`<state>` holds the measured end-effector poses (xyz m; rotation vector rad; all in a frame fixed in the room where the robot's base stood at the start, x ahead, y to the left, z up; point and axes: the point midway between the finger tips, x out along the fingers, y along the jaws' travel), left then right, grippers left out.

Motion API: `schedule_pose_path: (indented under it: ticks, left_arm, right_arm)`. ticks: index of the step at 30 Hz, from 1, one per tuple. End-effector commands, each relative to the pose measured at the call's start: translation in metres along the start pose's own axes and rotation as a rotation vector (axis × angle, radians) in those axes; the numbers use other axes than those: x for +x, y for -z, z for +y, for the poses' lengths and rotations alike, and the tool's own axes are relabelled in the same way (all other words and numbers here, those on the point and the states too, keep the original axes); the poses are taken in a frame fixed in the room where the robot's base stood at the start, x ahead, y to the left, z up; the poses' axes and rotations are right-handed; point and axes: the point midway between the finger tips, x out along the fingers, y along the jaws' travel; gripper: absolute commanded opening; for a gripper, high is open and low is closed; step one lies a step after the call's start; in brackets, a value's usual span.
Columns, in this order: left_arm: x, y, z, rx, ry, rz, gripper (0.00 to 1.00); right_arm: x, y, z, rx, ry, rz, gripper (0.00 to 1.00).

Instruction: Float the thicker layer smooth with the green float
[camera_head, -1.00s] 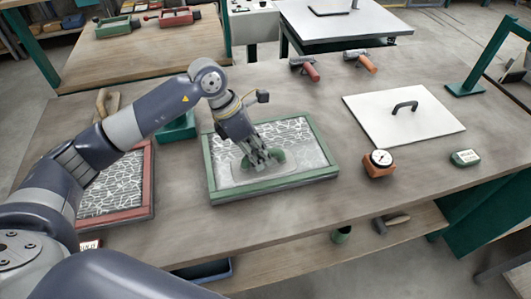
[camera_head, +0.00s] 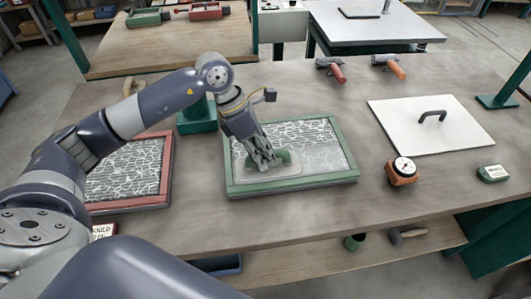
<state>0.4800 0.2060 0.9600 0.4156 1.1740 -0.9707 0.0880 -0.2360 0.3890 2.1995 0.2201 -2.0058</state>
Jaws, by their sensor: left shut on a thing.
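A green-framed tray (camera_head: 230,186) lies flat on the workbench with a white, vein-patterned fibre layer (camera_head: 310,138) inside. Its lower middle looks smoother and greyer than the far part. My left gripper (camera_head: 268,163) is shut on the green handle of the float (camera_head: 284,158). The float's pale, clear-looking plate lies over the lower left of the layer; whether it touches cannot be told. A red-framed tray (camera_head: 166,160) with a similar veined layer lies to the left, partly behind my arm. My right gripper does not show.
A white board (camera_head: 450,135) with a black handle lies at right. A dial gauge (camera_head: 402,171) and a small green labelled block (camera_head: 492,173) lie nearer. Red (camera_head: 331,69) and orange-handled (camera_head: 389,66) tools lie behind. A green box (camera_head: 197,116) stands behind my arm.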

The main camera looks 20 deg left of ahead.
Motion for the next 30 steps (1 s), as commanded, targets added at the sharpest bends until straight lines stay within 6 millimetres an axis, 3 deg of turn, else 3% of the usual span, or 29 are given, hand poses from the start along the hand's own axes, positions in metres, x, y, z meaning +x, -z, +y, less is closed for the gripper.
schedule_pose_path:
  ticks: [21,30]
  left_arm:
    - [-0.062,-0.026,-0.013,0.000,-0.001,-0.003,0.00]
    - [-0.064,-0.027,-0.013,0.000,-0.001,-0.002,0.00]
  right_arm:
    - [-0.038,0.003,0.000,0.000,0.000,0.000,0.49]
    - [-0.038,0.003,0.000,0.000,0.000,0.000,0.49]
